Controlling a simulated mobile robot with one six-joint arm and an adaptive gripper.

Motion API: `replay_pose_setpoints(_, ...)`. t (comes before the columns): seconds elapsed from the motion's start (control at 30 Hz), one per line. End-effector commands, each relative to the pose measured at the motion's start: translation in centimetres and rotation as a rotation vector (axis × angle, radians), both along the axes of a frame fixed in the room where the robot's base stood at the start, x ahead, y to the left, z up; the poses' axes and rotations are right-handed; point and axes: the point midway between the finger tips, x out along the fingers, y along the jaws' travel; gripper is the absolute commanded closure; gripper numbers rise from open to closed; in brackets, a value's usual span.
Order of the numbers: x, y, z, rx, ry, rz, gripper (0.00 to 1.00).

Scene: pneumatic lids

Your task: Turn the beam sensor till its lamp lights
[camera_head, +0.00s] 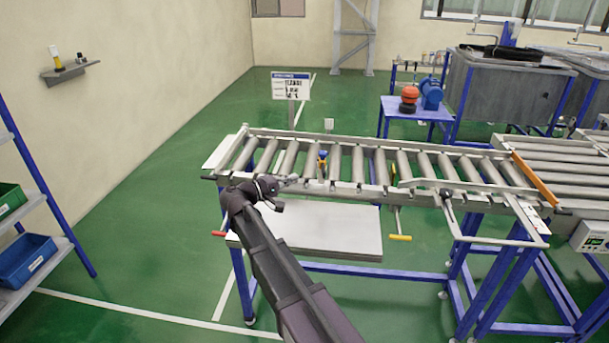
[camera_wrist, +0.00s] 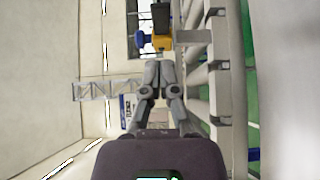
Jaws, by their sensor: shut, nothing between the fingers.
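The beam sensor (camera_head: 322,165) is a small blue, yellow and dark unit at the near rail of the roller conveyor. In the wrist view the sensor (camera_wrist: 162,30) shows a dark upper part, a yellow body and a blue knob-like part (camera_wrist: 140,40) at its left. My gripper (camera_head: 294,180) is just left of the sensor, and its fingers are together and empty. In the wrist view my gripper (camera_wrist: 159,64) points at the sensor's yellow body; I cannot tell whether they touch. I cannot make out a lit lamp.
The conveyor's rollers (camera_head: 405,168) and near rail (camera_head: 370,190) lie close to my gripper. A small white plate (camera_head: 328,124) stands at the far rail. A pale board (camera_head: 310,235) lies below my arm. A yellow handle (camera_head: 400,238) hangs below the conveyor.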

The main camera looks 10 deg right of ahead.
Motion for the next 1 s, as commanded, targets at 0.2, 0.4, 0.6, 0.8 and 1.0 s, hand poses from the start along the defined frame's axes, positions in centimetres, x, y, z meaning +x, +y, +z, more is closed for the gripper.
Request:
replay_pose_setpoints(0.2,-2.3,2.5,0.1,0.0,0.0,0.001,1.0)
replay_pose_setpoints(0.4,-3.5,3.8,0.1,0.0,0.0,-0.001,1.0)
replay_pose_setpoints(0.6,-3.8,4.1,0.1,0.0,0.0,-0.003,1.0)
replay_pose_setpoints(0.8,-3.8,4.1,0.1,0.0,0.0,-0.004,1.0)
replay_pose_setpoints(1.0,-3.8,4.1,0.1,0.0,0.0,-0.004,0.54)
